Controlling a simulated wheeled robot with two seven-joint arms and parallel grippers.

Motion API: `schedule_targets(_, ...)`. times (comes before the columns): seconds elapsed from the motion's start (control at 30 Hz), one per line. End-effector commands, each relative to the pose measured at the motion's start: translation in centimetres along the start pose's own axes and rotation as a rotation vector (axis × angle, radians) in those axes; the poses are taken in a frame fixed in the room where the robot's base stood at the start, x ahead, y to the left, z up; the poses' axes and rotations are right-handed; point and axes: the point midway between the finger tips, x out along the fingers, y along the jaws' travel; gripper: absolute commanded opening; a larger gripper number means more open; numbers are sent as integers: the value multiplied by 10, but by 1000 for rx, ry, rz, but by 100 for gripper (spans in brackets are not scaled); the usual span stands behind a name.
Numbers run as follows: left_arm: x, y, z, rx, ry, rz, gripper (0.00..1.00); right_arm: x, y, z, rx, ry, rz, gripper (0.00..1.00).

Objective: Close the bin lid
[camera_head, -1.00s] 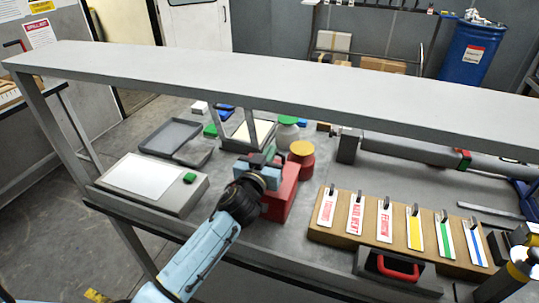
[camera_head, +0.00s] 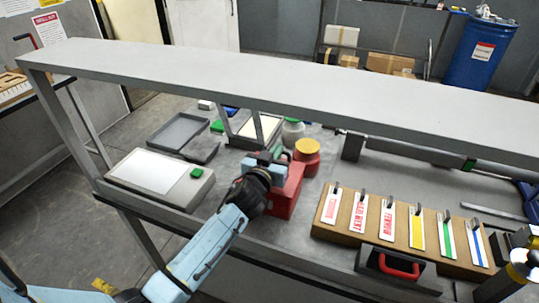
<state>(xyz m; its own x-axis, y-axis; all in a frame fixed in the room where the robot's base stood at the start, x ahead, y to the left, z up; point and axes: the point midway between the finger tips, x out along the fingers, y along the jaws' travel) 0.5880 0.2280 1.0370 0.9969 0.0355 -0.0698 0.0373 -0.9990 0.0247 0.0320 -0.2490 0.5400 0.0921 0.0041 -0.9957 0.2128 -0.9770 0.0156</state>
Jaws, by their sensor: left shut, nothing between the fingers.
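A red box-shaped bin (camera_head: 288,192) stands near the front edge of the grey bench, at the middle of the view. My left gripper (camera_head: 268,163) is shut and empty at the upper left side of the bin, with the wrist in front of it. The gripper and wrist hide part of the bin's top and left side. I cannot tell the lid from the bin's body, nor whether gripper and bin touch. My right gripper is not in view.
A grey shelf (camera_head: 270,88) spans the bench above the work area. A red jar with a yellow top (camera_head: 307,154) stands behind the bin. A grey box with a white panel (camera_head: 148,171) lies left, and a brown tag board (camera_head: 400,228) stands right.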

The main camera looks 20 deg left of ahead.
Motion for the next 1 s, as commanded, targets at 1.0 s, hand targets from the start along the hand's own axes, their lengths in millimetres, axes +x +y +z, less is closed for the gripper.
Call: schedule_targets(1.0, -106, 5, -37, 1, 4, 9, 0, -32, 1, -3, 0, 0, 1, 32)
